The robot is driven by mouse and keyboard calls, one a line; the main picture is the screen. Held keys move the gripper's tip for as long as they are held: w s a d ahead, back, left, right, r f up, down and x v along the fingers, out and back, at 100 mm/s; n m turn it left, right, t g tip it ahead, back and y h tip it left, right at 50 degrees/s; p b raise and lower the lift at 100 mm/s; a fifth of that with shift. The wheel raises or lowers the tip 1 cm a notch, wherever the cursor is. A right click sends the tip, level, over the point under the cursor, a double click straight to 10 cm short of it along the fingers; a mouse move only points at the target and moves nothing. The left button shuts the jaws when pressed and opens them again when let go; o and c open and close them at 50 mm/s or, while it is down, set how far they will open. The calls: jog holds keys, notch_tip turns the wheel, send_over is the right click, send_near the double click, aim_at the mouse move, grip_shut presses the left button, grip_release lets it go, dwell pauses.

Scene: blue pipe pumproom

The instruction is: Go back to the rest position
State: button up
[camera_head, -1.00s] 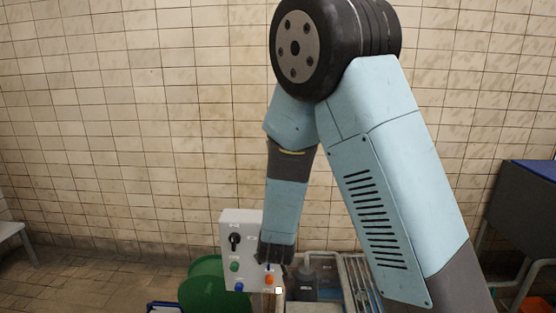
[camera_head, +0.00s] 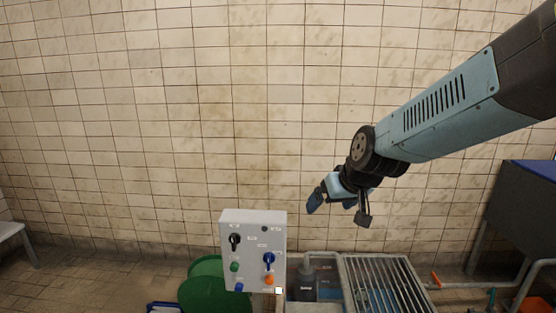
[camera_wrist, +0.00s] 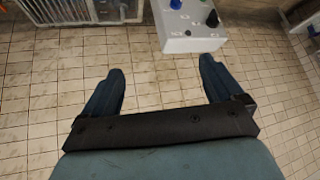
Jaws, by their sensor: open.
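My arm reaches in from the upper right in the head view, folded back so that its end hangs above and to the right of a grey control box (camera_head: 250,222). My gripper (camera_head: 338,208) is open and empty, clear of the box. In the wrist view the two dark fingers of my gripper (camera_wrist: 158,72) are spread wide, with only tiled floor between them. The box also shows in the wrist view (camera_wrist: 195,44), beyond the fingertips. It carries a black knob, a blue knob and green, blue and orange buttons.
A green round object (camera_head: 203,289) stands left of the box. A metal grating (camera_head: 388,285) and a dark container (camera_head: 303,281) lie to its right. A blue-topped cabinet (camera_head: 525,205) stands far right. The tiled wall (camera_head: 150,120) behind is bare.

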jog(key=s+d+r+m+h, duration=0.1)
jog(key=s+d+r, duration=0.2)
jog(key=s+d, duration=0.2)
jog(key=s+d+r+m+g+h, duration=0.1)
jog(key=s+d+r, duration=0.3)
jog(key=s, duration=0.7)
jog(key=shift+s+d+m+h, duration=0.15)
jog(key=shift+d+m+h, duration=0.4)
jog(key=shift+d, duration=0.4)
